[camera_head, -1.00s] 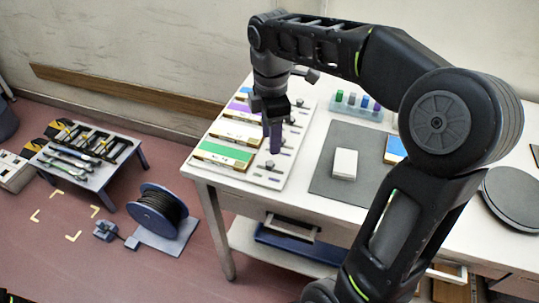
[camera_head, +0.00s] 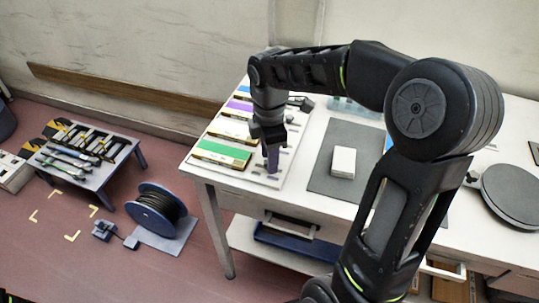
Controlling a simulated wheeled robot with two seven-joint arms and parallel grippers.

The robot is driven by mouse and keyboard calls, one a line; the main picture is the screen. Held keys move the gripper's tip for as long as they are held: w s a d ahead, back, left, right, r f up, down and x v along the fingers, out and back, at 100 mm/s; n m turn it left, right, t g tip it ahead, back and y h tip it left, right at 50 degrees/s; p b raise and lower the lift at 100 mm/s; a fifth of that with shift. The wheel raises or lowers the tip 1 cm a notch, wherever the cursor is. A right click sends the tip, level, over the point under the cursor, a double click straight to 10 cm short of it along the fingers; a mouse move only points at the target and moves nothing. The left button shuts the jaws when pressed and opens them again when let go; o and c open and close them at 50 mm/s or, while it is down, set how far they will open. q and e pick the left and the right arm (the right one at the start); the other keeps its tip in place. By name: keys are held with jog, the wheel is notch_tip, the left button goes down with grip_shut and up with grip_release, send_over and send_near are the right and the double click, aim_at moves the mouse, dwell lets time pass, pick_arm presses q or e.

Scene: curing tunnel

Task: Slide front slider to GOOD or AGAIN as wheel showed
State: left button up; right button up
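The slider board (camera_head: 232,175) lies on the left end of the white table, with blue, purple, yellowish and green strips. The green strip (camera_head: 221,153) is on the front row. My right gripper (camera_head: 272,170) points down over the front right part of the board, beside the green strip. Its fingers look close together, but I cannot tell if they are shut or hold anything. The front slider is hidden or too small to make out there, and no GOOD or AGAIN lettering is readable. A dark round disc (camera_head: 514,190) lies at the table's right. My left gripper is out of view.
A white block (camera_head: 343,162) rests on a grey mat (camera_head: 322,185) right of the board. My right arm crosses above the table and hides part of it. A blue cable reel (camera_head: 158,209) and a low tool table (camera_head: 80,157) stand on the floor at left.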

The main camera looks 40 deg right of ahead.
grip_shut()
dwell(1.2)
